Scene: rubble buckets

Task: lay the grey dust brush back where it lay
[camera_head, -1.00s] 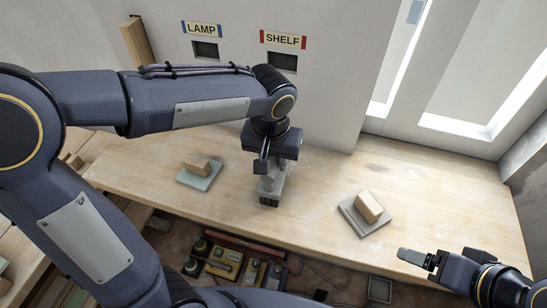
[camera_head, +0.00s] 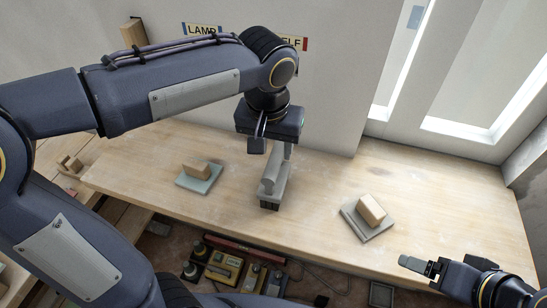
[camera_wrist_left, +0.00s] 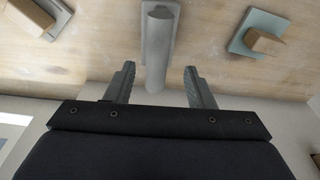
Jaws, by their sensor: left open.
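The grey dust brush (camera_head: 271,184) lies on the wooden workbench (camera_head: 320,190), its dark end toward the front edge. My left gripper (camera_head: 273,150) is open above its rear part, and the brush looks free of the fingers. In the left wrist view, the brush (camera_wrist_left: 157,45) shows ahead of the two spread fingers, its rounded handle lined up with the gap between them (camera_wrist_left: 160,86). My right gripper (camera_head: 417,265) is at the lower right, away from the brush; its jaw opening is unclear.
A wooden block on a greenish tile (camera_head: 190,184) lies left of the brush, and another on a grey tile (camera_head: 352,222) lies right. A wall with LAMP (camera_head: 200,30) and partly hidden SHELF labels stands behind. A tool tray (camera_head: 228,268) is below the bench front.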

